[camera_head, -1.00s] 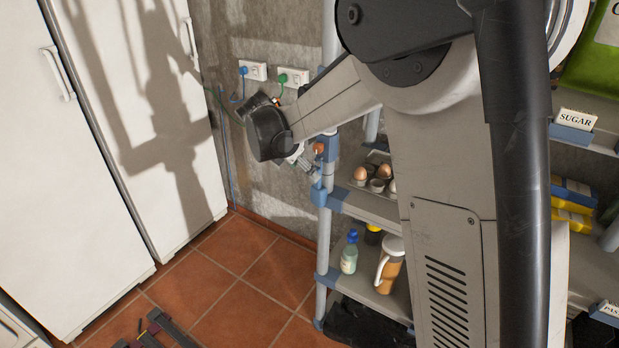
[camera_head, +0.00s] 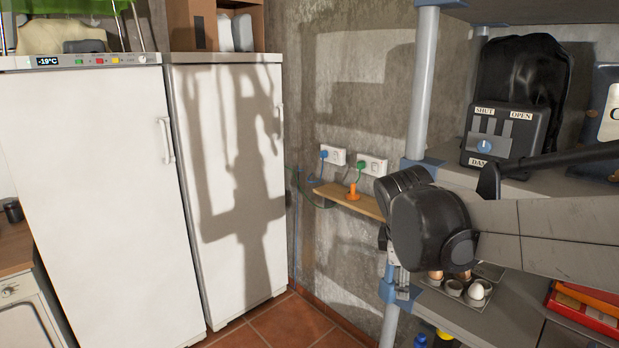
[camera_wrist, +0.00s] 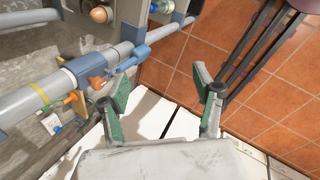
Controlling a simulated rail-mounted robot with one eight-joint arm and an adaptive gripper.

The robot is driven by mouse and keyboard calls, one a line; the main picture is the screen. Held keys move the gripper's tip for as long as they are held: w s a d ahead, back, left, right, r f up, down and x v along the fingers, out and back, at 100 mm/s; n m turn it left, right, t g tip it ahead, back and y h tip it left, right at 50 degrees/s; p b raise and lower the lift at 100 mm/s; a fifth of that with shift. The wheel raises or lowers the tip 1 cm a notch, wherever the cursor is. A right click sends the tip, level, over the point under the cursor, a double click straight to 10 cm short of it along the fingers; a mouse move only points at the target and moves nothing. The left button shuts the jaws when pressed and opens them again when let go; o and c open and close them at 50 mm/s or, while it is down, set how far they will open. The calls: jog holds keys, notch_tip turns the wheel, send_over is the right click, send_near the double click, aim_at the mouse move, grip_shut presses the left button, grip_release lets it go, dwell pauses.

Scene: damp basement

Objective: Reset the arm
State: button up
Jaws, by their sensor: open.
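My gripper (camera_wrist: 160,101) shows in the wrist view with its two green-padded fingers spread apart and nothing between them. Beyond the fingers are the red tile floor and a white cabinet face. In the head view my arm reaches in from the right, and its dark wrist joint is in front of the shelf post. The fingers are mostly hidden there behind the wrist.
A grey-blue shelf post (camera_head: 423,85) stands close to my wrist. An egg tray (camera_head: 457,288) and a box with a dial (camera_head: 505,135) sit on shelves. Two white freezers (camera_head: 95,200) stand left. Wall sockets (camera_head: 333,156) and a small wooden ledge (camera_head: 350,199) are behind.

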jog(key=s+f+m+t+y+b, duration=0.1)
jog(key=s+f+m, duration=0.1)
jog(key=s+m, duration=0.4)
jog(key=s+f+m+t+y+b, duration=0.1)
jog(key=s+f+m, duration=0.1)
jog(key=s+m, duration=0.5)
jog(key=shift+s+d+f+m+t+y, duration=0.15)
jog(key=shift+s+f+m+t+y, duration=0.2)
jog(key=shift+s, duration=2.45)
